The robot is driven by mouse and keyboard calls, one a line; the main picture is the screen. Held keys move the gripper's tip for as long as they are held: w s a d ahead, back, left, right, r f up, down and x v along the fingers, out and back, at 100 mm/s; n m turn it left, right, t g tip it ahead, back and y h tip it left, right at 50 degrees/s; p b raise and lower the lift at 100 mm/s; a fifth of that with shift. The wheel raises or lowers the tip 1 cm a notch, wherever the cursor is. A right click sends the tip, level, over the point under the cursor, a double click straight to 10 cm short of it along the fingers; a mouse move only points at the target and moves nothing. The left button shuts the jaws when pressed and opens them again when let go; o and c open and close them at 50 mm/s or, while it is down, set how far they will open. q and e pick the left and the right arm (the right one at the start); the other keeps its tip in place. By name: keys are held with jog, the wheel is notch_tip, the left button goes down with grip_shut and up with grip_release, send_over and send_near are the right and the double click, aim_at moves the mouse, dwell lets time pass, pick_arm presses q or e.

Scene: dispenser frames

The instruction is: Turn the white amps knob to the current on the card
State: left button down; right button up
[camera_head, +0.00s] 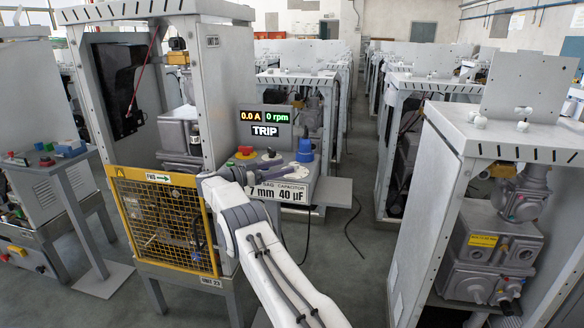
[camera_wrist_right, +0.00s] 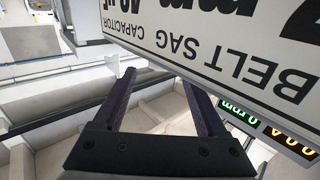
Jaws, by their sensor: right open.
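The control box (camera_head: 308,184) stands at the centre with a dark display (camera_head: 265,122) reading 0.0 A, 0 rpm and TRIP. The white card (camera_head: 282,192) on the front reads belt sag 7 mm, capacitor 40 µF, partly hidden by my right arm; no current is readable. In the right wrist view the card (camera_wrist_right: 235,50) is close and upside down. My right gripper (camera_wrist_right: 160,92) is open and empty, close to the card. My left gripper is not in view.
A red-and-yellow button (camera_head: 245,152) and a blue knob (camera_head: 305,150) sit on the box top. A yellow mesh guard (camera_head: 165,222) and a tall machine frame stand left. Another machine frame (camera_head: 440,200) stands right. Grey floor (camera_head: 355,240) between is free except for a cable.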

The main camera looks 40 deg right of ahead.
jog(key=a, duration=0.5)
jog(key=shift+w, duration=0.3)
